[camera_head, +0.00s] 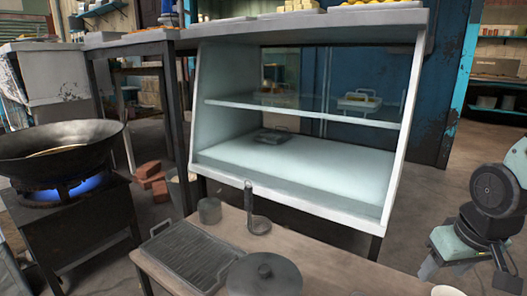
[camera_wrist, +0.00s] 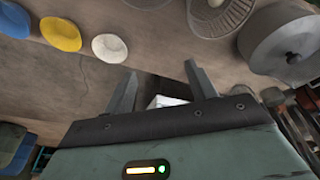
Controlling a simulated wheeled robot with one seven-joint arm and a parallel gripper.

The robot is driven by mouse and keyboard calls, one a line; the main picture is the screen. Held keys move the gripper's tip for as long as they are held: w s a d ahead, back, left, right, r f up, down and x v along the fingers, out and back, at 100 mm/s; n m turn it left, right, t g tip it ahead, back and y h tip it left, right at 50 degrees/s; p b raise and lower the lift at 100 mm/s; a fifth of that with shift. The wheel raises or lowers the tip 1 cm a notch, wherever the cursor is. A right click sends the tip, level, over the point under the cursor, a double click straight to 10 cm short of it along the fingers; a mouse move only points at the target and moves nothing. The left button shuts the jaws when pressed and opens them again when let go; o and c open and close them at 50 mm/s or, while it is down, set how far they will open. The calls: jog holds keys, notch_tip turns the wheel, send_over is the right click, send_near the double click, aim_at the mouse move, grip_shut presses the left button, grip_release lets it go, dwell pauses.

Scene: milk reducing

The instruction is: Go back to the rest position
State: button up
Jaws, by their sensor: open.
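In the wrist view my gripper (camera_wrist: 160,68) is open, its two dark fingers spread apart. No object is clasped between them. A small white thing (camera_wrist: 168,102) shows past the gripper's base between the fingers, and I cannot tell what it is. The fingers point toward a brown tabletop (camera_wrist: 75,75); the height above it is unclear. In the head view part of my arm (camera_head: 490,195) stands at the right edge, and my gripper's fingers are not visible there.
Blue (camera_wrist: 14,20), yellow (camera_wrist: 60,34) and white (camera_wrist: 109,47) rounded things lie on the tabletop.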

jog(key=s+a+r+n+g+p, duration=0.15)
jog(key=s+a+n, duration=0.25)
jog(key=s+a, duration=0.5)
jog(key=s+a+r+n+g+p, duration=0.1)
jog(key=s+a+r+n+g, duration=0.15)
jog(key=s+a, duration=0.6)
notch_tip(320, 180, up, 38)
jog(key=w+a+p, duration=0.1)
jog(key=w+p, duration=0.1)
jog(key=p, duration=3.4)
jog(key=shift+w+a+f+t+y+p, duration=0.25)
jog(key=shift+w+a+t+y+p, duration=0.05)
jog(key=shift+t+y+p, duration=0.1)
jog(key=shift+n, duration=0.25)
